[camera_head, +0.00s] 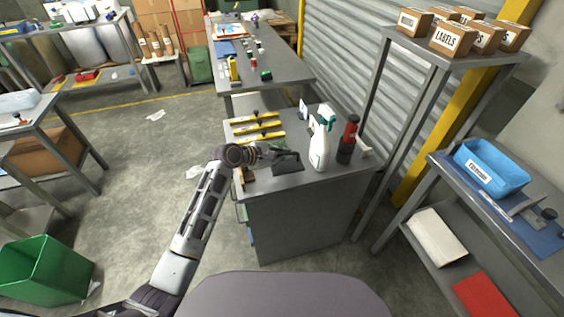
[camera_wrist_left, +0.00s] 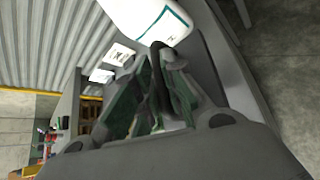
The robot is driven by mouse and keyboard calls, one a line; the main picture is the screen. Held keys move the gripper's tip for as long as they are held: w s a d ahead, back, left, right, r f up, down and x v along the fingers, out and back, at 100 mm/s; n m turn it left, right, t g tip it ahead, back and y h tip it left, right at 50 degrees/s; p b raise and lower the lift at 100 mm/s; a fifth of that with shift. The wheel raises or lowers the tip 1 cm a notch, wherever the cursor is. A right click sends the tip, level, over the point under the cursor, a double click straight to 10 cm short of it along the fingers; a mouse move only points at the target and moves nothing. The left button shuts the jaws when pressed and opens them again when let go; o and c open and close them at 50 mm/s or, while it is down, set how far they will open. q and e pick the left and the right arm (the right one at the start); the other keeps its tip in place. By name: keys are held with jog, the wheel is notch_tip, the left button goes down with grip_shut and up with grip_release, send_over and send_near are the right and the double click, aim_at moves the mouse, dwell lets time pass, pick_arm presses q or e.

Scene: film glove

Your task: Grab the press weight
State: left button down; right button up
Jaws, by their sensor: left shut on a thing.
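The press weight (camera_head: 288,164) is a dark grey block on the near grey cabinet top, left of a white spray bottle (camera_head: 320,145). My left gripper (camera_head: 272,153) reaches in from the left and is shut on the upper part of the weight. In the left wrist view, a dark handle-like part of the press weight (camera_wrist_left: 157,75) sits between the two fingers of the gripper (camera_wrist_left: 158,95). The gripper hides part of the weight, and I cannot tell whether it is lifted off the top. My right gripper is not in view.
The spray bottle stands close to the weight, also in the left wrist view (camera_wrist_left: 150,20). Yellow-and-black bars (camera_head: 255,127) lie behind the gripper. A small brown item (camera_head: 246,174) lies at the left edge.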

pick_arm(q)
jog(key=shift+r, duration=2.2)
